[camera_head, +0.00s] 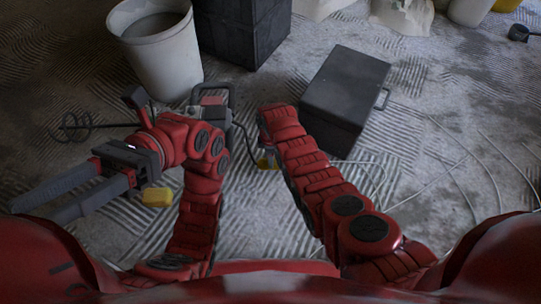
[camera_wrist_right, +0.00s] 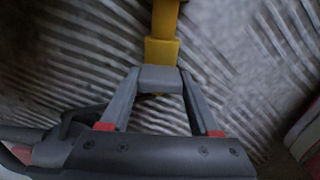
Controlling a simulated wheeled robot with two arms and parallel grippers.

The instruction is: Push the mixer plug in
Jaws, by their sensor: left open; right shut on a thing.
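The mixer (camera_head: 212,103) lies on the floor beyond my arms, its shaft and spiral paddle (camera_head: 76,127) pointing left. A dark cord (camera_head: 243,133) runs from it toward a yellow piece (camera_head: 266,161) beside my right arm. In the right wrist view, my right gripper (camera_wrist_right: 160,80) is shut on the near end of a yellow plug (camera_wrist_right: 162,50). A narrower yellow part (camera_wrist_right: 165,17) continues beyond it. My left gripper (camera_head: 36,208) is open and empty at the left.
A yellow block (camera_head: 157,197) shows beside my left arm. A whitish bucket (camera_head: 158,55) and a dark box (camera_head: 243,30) stand at the back. A grey case (camera_head: 345,85) stands right of my right arm. Pale cable (camera_head: 440,167) loops over the floor at right.

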